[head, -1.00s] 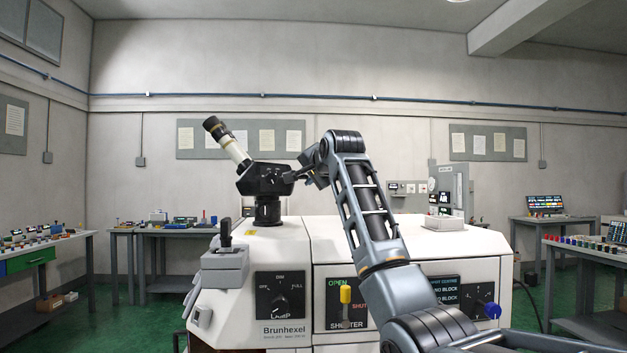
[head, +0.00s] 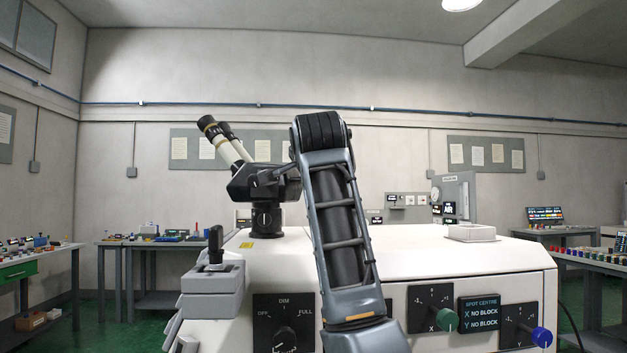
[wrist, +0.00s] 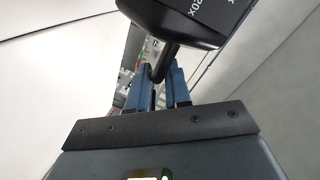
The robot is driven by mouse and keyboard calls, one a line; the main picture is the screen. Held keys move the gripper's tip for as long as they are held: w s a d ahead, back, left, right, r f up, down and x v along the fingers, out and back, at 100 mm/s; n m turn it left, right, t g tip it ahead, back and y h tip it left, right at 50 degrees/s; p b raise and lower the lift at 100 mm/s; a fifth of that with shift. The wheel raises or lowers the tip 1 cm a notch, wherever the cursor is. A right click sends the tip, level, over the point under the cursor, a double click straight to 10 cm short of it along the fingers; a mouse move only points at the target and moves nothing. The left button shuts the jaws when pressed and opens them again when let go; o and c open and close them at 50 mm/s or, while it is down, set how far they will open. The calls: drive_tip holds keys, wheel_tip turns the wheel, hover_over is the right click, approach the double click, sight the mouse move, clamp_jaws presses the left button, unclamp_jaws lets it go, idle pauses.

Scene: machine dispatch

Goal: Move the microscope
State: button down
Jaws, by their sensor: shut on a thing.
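The microscope (head: 262,187) has a black head, two pale eyepiece tubes with dark ends pointing up and left, and a short black post. It stands upright on the left of the white machine's top. In the wrist view its black head (wrist: 185,18), marked 20X, fills the top edge, with a dark rod (wrist: 166,62) extending from it. My gripper (wrist: 160,88) is shut on this rod, its blue fingers on either side. In the head view my arm hides most of the gripper, to the right of the microscope head.
The white machine (head: 440,253) carries a grey lever box (head: 212,282) at the front left, a LAMP-type dial (head: 284,335), and green (head: 445,320) and blue (head: 541,337) knobs. A shallow white tray (head: 471,233) lies on top at right. The right part of the top is mostly clear.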

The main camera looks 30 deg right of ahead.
drive_tip(key=c, duration=1.2)
unclamp_jaws()
drive_tip(key=shift+w+a+f, duration=0.1)
drive_tip(key=shift+a+f, duration=0.05)
drive_tip(key=shift+f, duration=0.1)
drive_tip(key=shift+o, duration=0.2)
drive_tip(key=shift+r, duration=0.1)
drive_tip(key=b+v, duration=0.2)
drive_tip(key=v, duration=0.6)
